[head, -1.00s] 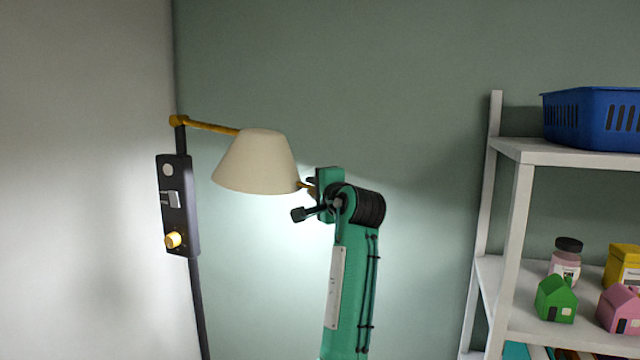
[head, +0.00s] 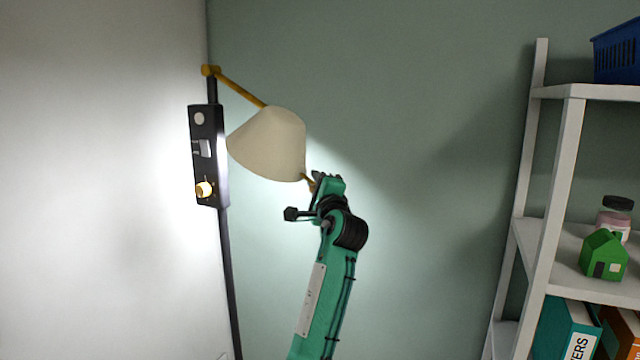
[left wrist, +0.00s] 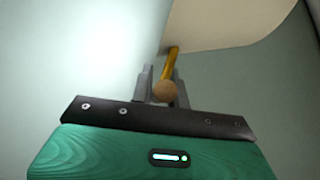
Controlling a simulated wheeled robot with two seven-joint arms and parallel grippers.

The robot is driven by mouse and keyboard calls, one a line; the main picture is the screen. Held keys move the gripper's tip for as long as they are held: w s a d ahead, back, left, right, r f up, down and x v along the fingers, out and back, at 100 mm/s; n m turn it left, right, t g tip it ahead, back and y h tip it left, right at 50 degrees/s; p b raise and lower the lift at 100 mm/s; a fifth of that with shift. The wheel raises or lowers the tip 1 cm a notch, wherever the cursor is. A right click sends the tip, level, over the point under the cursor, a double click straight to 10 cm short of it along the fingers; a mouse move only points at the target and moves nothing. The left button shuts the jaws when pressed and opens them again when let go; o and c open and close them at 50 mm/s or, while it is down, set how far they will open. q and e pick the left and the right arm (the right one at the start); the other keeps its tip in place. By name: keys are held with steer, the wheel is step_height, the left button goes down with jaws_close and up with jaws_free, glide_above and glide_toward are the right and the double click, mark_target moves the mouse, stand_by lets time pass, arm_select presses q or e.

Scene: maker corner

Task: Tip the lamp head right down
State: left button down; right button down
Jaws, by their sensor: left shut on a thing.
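The lamp has a cream shade (head: 270,143) on a yellow arm (head: 238,89) that slopes down to the right from the top of a dark pole. A short yellow handle sticks out from the shade's lower right rim; in the left wrist view the handle (left wrist: 170,66) ends in a round tan knob (left wrist: 164,91). My left gripper (head: 315,185) is shut on this handle, its fingers on both sides of it. The shade (left wrist: 225,22) is above the fingers there. My right gripper is not in view.
The wall between is clear.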

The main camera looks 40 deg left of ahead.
arm_select(q)
steer(key=shift+a+f, duration=0.1)
steer(key=shift+f, duration=0.3)
steer(key=c, duration=1.4)
jaws_free()
steer(key=shift+a, duration=0.1)
steer(key=shift+o, duration=0.2)
steer(key=shift+s+a, duration=0.1)
steer(key=shift+a, duration=0.05)
steer(key=b+v, duration=0.5)
steer(key=v, duration=0.8)
steer(key=shift+s+d, duration=0.2)
steer(key=shift+d, duration=0.1)
